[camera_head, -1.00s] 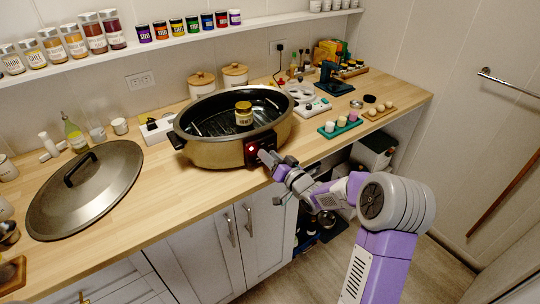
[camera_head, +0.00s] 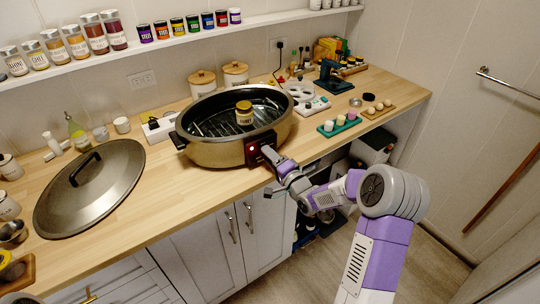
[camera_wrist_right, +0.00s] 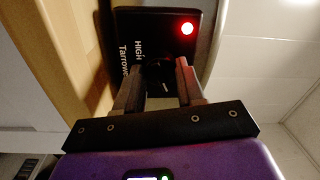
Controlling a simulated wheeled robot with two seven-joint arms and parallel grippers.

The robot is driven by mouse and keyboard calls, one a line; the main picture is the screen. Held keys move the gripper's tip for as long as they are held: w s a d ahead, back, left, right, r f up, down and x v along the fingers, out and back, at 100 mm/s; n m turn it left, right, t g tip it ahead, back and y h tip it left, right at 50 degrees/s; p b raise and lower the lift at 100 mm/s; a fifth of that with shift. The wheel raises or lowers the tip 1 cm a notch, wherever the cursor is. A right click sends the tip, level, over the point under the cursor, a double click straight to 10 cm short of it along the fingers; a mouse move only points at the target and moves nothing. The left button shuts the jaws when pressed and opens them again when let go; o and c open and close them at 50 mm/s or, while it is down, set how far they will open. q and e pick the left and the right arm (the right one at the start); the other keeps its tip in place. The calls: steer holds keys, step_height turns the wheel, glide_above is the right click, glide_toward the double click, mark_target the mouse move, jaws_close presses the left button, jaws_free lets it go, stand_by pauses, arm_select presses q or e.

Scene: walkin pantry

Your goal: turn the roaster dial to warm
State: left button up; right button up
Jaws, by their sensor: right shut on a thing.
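The roaster (camera_head: 215,153) is a bronze oval pan with a black rim, standing lidless on the wooden counter. Its black control box (camera_head: 259,146) is on the front, with a lit red light. The dark dial (camera_wrist_right: 158,72) shows in the right wrist view between the fingertips, below printed text including "HIGH"; the gripper partly hides it, and I cannot read its setting. My right gripper (camera_head: 272,160) reaches up to the control box and is shut on the dial; its fingers (camera_wrist_right: 159,80) lie on either side of it. My left gripper is not in view.
A jar with a yellow label (camera_head: 244,113) stands inside the roaster. The large lid (camera_head: 90,188) lies on the counter at left. A green tray with small cups (camera_head: 340,126) is to the right. Cabinet doors (camera_head: 222,240) are below the counter edge.

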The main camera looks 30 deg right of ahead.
steer(key=shift+m, duration=0.5)
steer(key=o, duration=1)
steer(key=shift+o, duration=0.2)
steer(key=shift+s, duration=0.1)
steer(key=s+p, duration=0.1)
steer(key=s, duration=0.6)
steer(key=shift+s+d+f, duration=0.2)
steer(key=shift+d+f, duration=0.05)
steer(key=shift+d, duration=0.05)
